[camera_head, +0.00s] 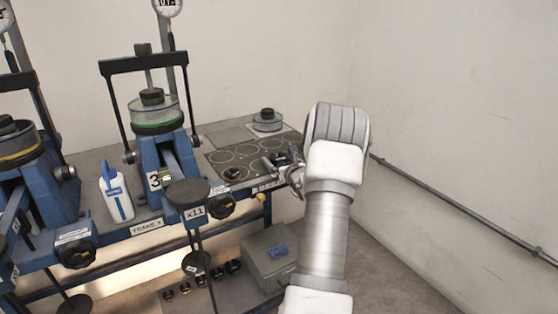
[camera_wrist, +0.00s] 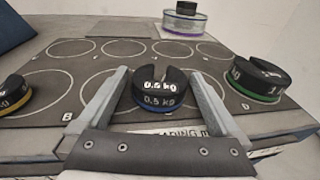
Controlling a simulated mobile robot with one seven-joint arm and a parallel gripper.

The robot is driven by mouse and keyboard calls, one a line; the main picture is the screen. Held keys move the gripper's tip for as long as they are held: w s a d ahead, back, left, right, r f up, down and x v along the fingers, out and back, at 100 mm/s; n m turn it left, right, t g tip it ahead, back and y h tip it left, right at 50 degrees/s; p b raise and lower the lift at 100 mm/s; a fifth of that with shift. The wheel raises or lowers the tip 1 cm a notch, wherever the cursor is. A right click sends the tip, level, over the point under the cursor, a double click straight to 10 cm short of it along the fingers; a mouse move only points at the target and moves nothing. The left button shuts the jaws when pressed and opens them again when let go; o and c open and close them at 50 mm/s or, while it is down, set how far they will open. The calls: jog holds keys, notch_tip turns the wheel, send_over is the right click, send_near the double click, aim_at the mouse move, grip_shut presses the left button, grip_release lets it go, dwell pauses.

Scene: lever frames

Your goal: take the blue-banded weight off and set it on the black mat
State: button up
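The blue-banded weight (camera_wrist: 160,92) is a black slotted disc marked 0.5 kg. In the wrist view it stands upright between the two fingers of my gripper (camera_wrist: 161,80). It appears to rest on the front row of the black mat (camera_wrist: 50,62), near the front edge. A narrow gap shows by the left finger; contact at the right finger is hard to tell. In the head view my gripper (camera_head: 284,163) is low over the right part of the mat (camera_head: 215,158), and the blue band cannot be made out there.
A green-banded weight (camera_wrist: 258,80) is close to the right finger, and a yellow-banded one (camera_wrist: 12,95) is at the left. A clear-walled round container (camera_wrist: 186,20) stands behind the mat. Back-row circles are empty. The lever frame (camera_head: 158,140) stands left of the mat.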

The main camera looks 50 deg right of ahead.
jog(key=shift+f, duration=0.15)
jog(key=p+v, duration=0.2)
jog(key=v, duration=1.5)
jog(key=shift+s, duration=0.25)
jog(key=shift+a, duration=0.15)
